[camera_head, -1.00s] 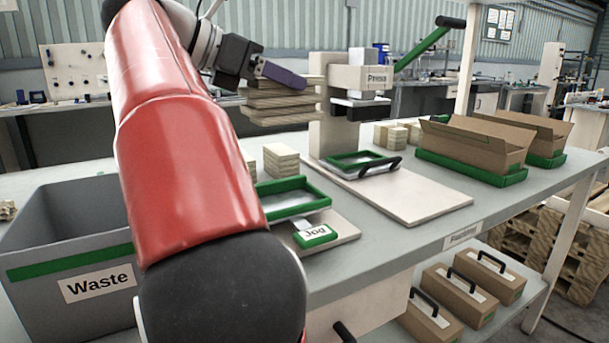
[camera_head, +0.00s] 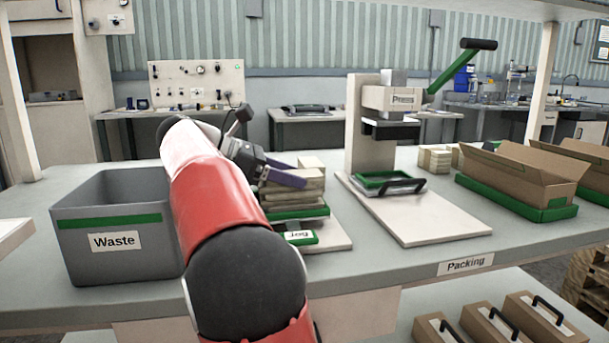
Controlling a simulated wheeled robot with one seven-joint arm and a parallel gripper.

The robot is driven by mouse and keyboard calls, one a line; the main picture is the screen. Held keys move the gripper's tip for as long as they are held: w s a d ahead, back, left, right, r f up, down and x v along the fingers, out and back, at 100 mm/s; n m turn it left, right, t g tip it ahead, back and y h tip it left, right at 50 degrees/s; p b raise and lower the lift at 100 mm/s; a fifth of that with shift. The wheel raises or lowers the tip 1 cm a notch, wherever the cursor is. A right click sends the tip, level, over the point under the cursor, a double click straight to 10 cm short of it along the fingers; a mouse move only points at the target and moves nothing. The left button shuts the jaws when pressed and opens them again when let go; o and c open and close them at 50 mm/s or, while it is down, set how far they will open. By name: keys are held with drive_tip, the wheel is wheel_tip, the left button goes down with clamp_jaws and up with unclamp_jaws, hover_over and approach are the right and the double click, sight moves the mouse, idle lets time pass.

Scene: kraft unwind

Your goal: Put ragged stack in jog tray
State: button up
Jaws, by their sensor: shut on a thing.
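The ragged stack (camera_head: 290,198) is a pile of beige sheets with uneven edges. My gripper (camera_head: 285,177), with dark purple fingers, is shut on it from the left. The stack is at the jog tray (camera_head: 312,213), a green-rimmed tray on a pale base, and hides most of it. I cannot tell whether the stack rests on the tray floor or hangs just above. The green Jog label block (camera_head: 300,238) shows in front of the tray. My arm covers the left side.
A grey Waste bin (camera_head: 115,215) stands left of my arm. The Press (camera_head: 390,100), with its green tray (camera_head: 388,181), stands to the right. Another beige stack (camera_head: 312,162) is behind the jog tray. Open cartons (camera_head: 515,175) stand at the right.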

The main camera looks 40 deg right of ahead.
drive_tip(key=shift+f, duration=0.15)
drive_tip(key=o, duration=1.1)
drive_tip(key=shift+w+a+r, duration=0.1)
drive_tip(key=shift+r, duration=0.1)
drive_tip(key=shift+v, duration=5.9)
